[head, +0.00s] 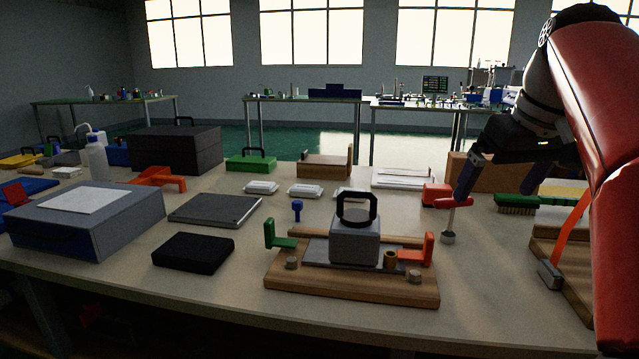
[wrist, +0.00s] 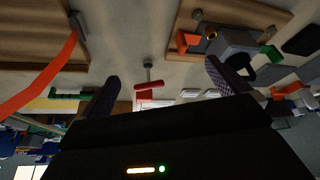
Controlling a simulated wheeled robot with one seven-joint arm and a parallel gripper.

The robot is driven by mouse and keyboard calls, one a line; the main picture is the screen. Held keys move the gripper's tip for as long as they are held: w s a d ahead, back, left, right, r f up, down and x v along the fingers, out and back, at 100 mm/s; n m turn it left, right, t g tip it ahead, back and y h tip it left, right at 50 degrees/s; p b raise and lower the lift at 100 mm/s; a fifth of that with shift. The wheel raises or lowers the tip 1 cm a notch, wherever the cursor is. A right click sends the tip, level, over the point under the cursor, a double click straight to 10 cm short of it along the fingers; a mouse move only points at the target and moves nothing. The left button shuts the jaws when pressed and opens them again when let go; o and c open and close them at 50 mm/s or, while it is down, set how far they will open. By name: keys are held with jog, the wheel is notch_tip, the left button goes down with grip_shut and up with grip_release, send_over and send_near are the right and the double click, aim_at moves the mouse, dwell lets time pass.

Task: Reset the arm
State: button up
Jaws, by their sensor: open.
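My gripper (head: 495,194) is in the upper right of the head view, above the right part of the bench. It hangs from my red and dark arm. Its two fingers are spread apart with nothing held between them. In the wrist view the fingers (wrist: 162,70) stand wide apart, with bench top and a red-handled tool (wrist: 148,86) seen beyond the gap. The crimping fixture (head: 352,283) stands left of my gripper, a wooden base bearing a grey block (head: 355,243) with a black handle, a green bracket at left and a red one at right.
A red block (head: 437,194) and a small upright post (head: 449,237) are near the gripper in the head view. A wooden stand with an orange strap (head: 567,238) is at right, a green brush (head: 517,204) behind. Boxes and a tablet (head: 215,209) fill the left.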

jog(key=s+a+f, duration=0.3)
jog(key=s+f, duration=0.2)
jog(key=f, duration=0.4)
jog(key=s+a+f+m, duration=0.1)
jog(key=s+a+f, duration=0.3)
jog(key=s+f, duration=0.2)
jog(key=s+a+f+m+t, duration=0.1)
jog(key=s+a+f, duration=0.2)
jog(key=f, duration=0.8)
jog(key=shift+s+a+f+h, duration=0.35)
jog(key=shift+s+h, duration=0.05)
jog(key=shift+s, duration=0.85)
jog(key=shift+c, duration=0.4)
